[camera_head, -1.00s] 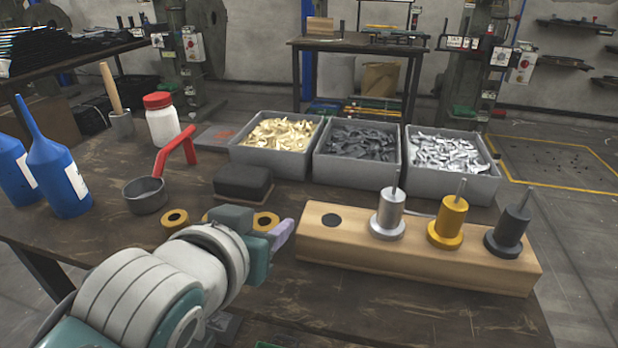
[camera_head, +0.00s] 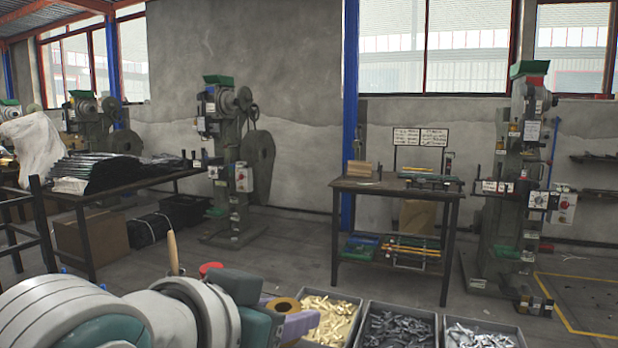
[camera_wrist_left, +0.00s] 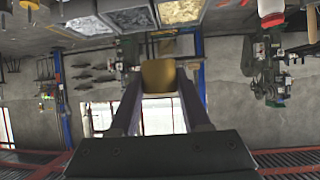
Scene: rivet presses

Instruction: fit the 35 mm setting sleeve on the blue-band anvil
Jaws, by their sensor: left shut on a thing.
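My left gripper (camera_head: 272,312) is at the bottom of the head view, shut on a brass-coloured sleeve (camera_head: 284,306) with a dark opening. In the left wrist view the sleeve (camera_wrist_left: 158,76) sits between the two fingertips, with nothing touching its far end. Its size marking cannot be read. Rivet presses stand against the back wall: one at centre left (camera_head: 228,150), one at right (camera_head: 515,190) and one farther left (camera_head: 92,130). Their anvils are small in view, and I cannot make out a blue band. My right gripper is not in view.
Grey bins of brass (camera_head: 328,318), dark (camera_head: 398,328) and silver (camera_head: 478,338) parts stand close in front. A small table (camera_head: 398,188) stands between two presses. A dark bench (camera_head: 130,192) is at left. Open floor lies between the bins and presses.

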